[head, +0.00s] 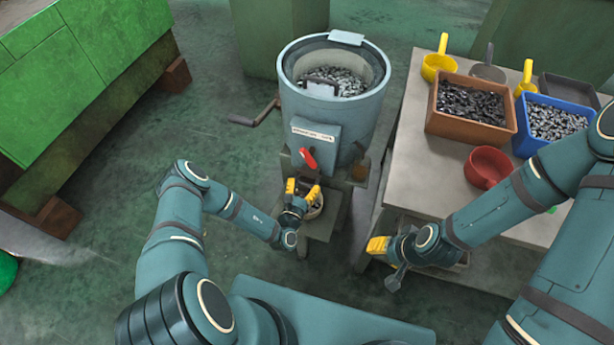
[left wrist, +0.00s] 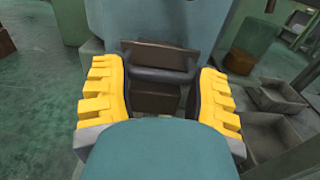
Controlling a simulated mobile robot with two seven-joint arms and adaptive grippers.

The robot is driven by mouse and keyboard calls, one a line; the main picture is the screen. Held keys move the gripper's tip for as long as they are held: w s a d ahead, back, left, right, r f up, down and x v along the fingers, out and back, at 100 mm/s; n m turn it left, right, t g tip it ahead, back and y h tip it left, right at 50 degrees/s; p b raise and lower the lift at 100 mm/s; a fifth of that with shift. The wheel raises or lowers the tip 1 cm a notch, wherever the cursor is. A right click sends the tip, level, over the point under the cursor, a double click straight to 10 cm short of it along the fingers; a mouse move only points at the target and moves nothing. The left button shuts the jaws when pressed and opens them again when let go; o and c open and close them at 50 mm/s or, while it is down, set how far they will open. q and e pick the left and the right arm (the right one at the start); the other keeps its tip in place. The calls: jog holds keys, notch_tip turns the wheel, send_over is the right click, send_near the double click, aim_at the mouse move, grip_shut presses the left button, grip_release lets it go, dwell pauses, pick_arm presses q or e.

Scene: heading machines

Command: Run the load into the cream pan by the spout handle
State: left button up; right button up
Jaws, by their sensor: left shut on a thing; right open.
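The blue-grey drum (head: 362,115) stands ahead of me with a load of small grey metal pieces (head: 345,80) inside. A box with a red lever (head: 307,158) is on its front. My left gripper (head: 303,192) is low at the drum's front, shut on the dark bar of the spout handle (left wrist: 160,75), with brown plates of the spout (left wrist: 158,100) behind it. The cream pan (head: 316,210) shows only partly, below and behind the left gripper; its contents are hidden. My right gripper (head: 378,246) is open and empty by the table's near left corner.
The table (head: 415,170) at right carries a brown bin (head: 470,130) of dark pieces, a blue bin (head: 530,140) of light pieces, a red pan (head: 486,167) and yellow scoops (head: 438,62). A crank (head: 255,115) sticks out left of the drum.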

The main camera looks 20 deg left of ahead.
pick_arm(q)
jog(key=shift+w+a, duration=0.1)
jog(key=shift+a, duration=0.1)
jog(key=shift+c, duration=0.7)
jog(key=o, duration=1.5)
jog(key=shift+o, duration=0.2)
jog(key=s, duration=1.2)
jog(key=shift+a, duration=0.15)
